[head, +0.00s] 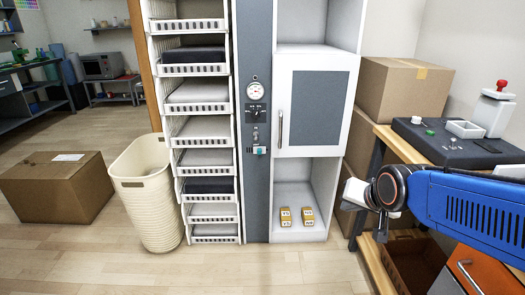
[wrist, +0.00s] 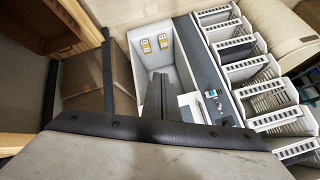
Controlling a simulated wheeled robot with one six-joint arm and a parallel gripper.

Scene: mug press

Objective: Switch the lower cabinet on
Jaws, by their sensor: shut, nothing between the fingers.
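The lower cabinet (head: 326,190) is the open white compartment under a grey door, with two yellow boxes (head: 307,216) on its floor. It also shows in the wrist view (wrist: 186,60). A grey control column (head: 258,190) stands just left of it, carrying a round gauge (head: 253,90), a dark dial (head: 256,113), a small lever (head: 256,133) and a teal-and-white switch (head: 260,150). The switch also shows in the wrist view (wrist: 212,93). My gripper (wrist: 158,85) is shut and empty, apart from the column and to the right of the cabinet in the head view.
The grey door (head: 314,105) with a vertical handle (head: 280,130) is closed. White drawers (head: 205,128) stand left of the column, with a cream basket (head: 145,185) beside them. A wooden bench (head: 400,145) and cardboard boxes (head: 402,88) are at right. Floor before the cabinet is clear.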

